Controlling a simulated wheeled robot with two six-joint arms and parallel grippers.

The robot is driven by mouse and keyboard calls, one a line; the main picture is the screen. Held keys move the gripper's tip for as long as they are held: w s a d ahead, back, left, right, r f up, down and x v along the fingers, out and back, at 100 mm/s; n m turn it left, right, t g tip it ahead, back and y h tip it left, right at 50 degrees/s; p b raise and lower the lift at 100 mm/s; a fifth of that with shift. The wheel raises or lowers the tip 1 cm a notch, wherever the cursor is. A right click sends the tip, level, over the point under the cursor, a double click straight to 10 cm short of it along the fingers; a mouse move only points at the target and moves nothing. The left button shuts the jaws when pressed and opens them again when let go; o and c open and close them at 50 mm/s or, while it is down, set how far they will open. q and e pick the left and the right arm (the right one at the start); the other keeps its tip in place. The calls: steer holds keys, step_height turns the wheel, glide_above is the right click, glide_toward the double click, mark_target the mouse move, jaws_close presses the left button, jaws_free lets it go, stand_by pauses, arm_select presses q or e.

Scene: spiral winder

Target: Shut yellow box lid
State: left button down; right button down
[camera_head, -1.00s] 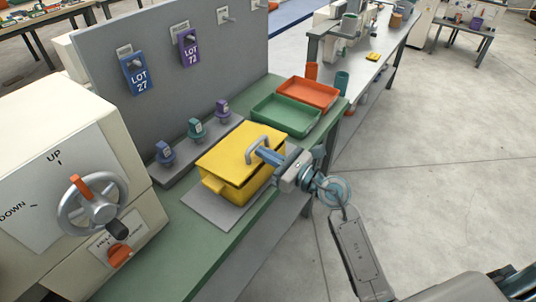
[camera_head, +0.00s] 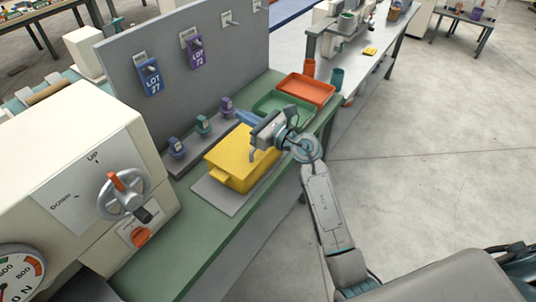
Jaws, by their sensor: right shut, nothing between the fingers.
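The yellow box (camera_head: 231,185) sits on a grey plate on the green bench, near the picture's middle. Its yellow lid (camera_head: 228,152) lies over it and looks down, with no clear gap showing. A piece of the grey lid handle (camera_head: 253,155) shows; my right gripper's body hides the rest and the lid's far right part. My right gripper (camera_head: 242,115) is shut and empty, its blue fingers pointing left above the far end of the box. I cannot tell if it touches the lid. My left gripper is not in view.
A green tray (camera_head: 259,106) and an orange tray (camera_head: 306,77) lie beyond the box. Several small knobs (camera_head: 203,124) stand in a row behind it, before a grey panel (camera_head: 120,62). A machine with a handwheel (camera_head: 120,203) stands left. Floor at right is clear.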

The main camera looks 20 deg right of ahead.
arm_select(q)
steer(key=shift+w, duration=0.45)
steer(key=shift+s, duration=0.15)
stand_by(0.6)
